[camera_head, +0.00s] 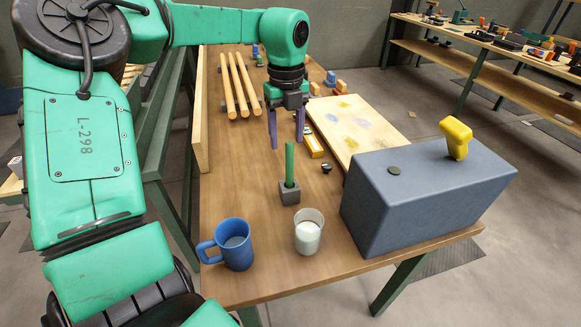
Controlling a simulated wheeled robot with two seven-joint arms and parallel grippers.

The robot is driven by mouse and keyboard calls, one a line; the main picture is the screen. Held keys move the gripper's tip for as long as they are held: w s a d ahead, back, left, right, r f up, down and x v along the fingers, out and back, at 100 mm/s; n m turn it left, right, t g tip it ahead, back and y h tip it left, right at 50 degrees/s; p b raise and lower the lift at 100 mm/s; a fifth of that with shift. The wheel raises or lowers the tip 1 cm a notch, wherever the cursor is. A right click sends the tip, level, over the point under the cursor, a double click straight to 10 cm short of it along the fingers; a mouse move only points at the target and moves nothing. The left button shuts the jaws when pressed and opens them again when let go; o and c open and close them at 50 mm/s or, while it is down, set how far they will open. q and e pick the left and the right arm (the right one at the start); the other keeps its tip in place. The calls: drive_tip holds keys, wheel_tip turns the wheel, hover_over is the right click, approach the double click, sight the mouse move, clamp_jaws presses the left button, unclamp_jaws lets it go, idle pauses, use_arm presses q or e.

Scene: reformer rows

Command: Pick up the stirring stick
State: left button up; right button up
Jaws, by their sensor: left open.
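The stirring stick (289,164) looks like a green upright rod standing in a small grey block holder (289,192) on the wooden table. My left gripper (287,141) hangs above the table, with two purple fingers pointing down. It is open and empty. The stick's top shows between the two fingertips in the picture; whether it is truly between them in depth I cannot tell. My right gripper is not in view.
A blue mug (236,246) and a glass with white contents (308,232) stand in front of the holder. A large blue-grey box (430,200) with a yellow object (456,138) on top stands right. A pale board (355,128) and wooden rods (240,85) lie farther back.

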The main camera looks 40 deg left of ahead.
sight(288, 143)
use_arm(q)
drive_tip(key=f, duration=0.3)
drive_tip(key=shift+w+a+f, duration=0.1)
drive_tip(key=shift+w+f, duration=0.2)
drive_tip(key=shift+w, duration=0.05)
drive_tip(key=f+p, duration=0.2)
drive_tip(key=shift+w+f, duration=0.2)
drive_tip(key=shift+f, duration=0.1)
wheel_tip(288, 143, down, 3)
drive_tip(key=shift+s+r, duration=0.15)
drive_tip(key=shift+r, duration=0.05)
drive_tip(key=shift+f, duration=0.15)
drive_tip(key=c, duration=0.3)
clamp_jaws()
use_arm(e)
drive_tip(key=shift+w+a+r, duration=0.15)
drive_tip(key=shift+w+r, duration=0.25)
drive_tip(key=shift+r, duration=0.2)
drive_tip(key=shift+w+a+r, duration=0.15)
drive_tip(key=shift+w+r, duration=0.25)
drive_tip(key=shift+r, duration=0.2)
